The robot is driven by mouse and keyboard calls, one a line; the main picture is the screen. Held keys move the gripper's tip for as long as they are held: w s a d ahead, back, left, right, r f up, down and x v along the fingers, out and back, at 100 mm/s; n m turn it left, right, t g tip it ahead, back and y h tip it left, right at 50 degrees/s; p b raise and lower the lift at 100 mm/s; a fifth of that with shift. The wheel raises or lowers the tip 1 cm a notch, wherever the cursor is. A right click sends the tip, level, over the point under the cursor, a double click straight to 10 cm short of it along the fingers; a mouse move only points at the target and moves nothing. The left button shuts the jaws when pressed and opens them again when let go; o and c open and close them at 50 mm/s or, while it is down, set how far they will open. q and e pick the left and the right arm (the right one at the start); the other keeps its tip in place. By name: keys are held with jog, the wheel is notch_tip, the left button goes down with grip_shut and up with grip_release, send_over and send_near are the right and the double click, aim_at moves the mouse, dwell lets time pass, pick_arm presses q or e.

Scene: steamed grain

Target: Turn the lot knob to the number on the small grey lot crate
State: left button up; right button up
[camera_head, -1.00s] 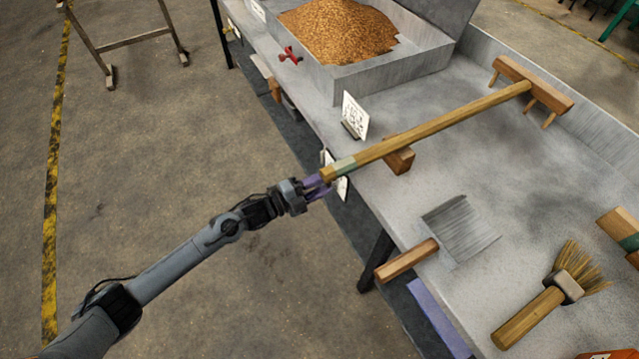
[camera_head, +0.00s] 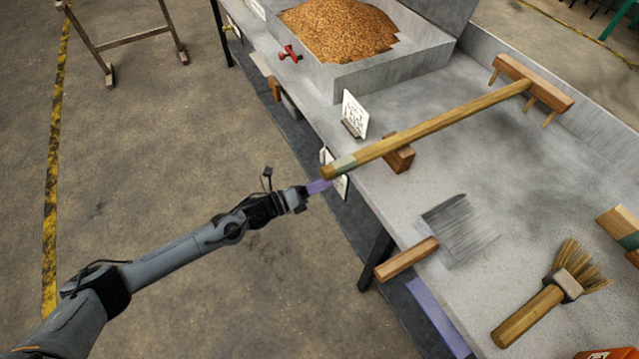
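My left gripper (camera_head: 319,186) is beside the table's front edge, just below the handle end of a wooden rake (camera_head: 440,122). Its purple fingers are seen edge-on, so their gap cannot be made out. A white plate (camera_head: 341,184) with dark marks is on the table's front side, right by the fingertips and partly hidden; whether it belongs to the lot knob I cannot tell. I cannot make out the knob or any number. No small grey lot crate can be clearly identified. My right gripper is not in view.
A metal tray of grain (camera_head: 340,30) with a red valve handle (camera_head: 290,53) is at the back. A white card (camera_head: 354,114) stands near the edge. The rake rests on a wooden block (camera_head: 399,159). A scraper (camera_head: 458,228) and a brush (camera_head: 545,300) lie at right.

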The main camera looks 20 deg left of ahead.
pick_arm(q)
jog(key=shift+a+f+m, duration=0.1)
jog(key=shift+m, duration=4.2)
jog(key=o, duration=1)
jog(key=shift+w, duration=0.1)
